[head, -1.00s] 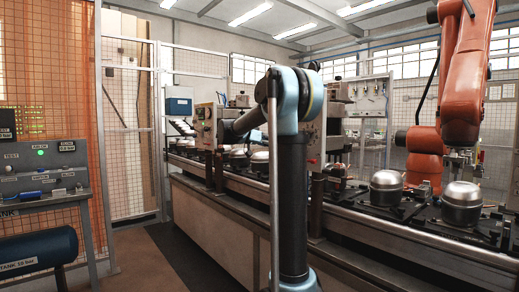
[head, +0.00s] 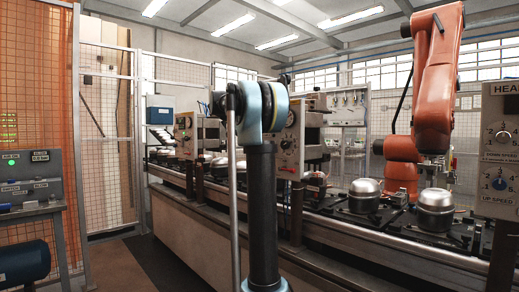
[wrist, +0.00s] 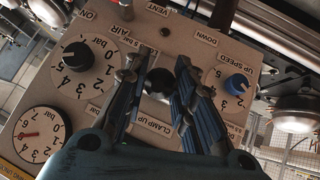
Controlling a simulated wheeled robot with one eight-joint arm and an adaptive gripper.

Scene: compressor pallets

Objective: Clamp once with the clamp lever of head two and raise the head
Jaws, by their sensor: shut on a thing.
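In the wrist view my gripper (wrist: 162,66) is shut on a round black knob (wrist: 159,82), with one blue ribbed finger on each side of it. I take the knob to be the clamp lever's end; its shaft is hidden. It stands over a beige control panel (wrist: 198,42), with a CLAMP UP label (wrist: 152,138) just below it and AIR and VENT labels above. The panel's head number is not visible. In the head view my gripper cannot be made out behind my arm.
The panel carries a black dial (wrist: 78,57), a blue UP SPEED knob (wrist: 237,84) and a gauge (wrist: 40,136). In the head view another head panel (head: 502,150) stands close at the right edge. Silver compressors (head: 435,210) sit along the line, before an orange robot (head: 434,90).

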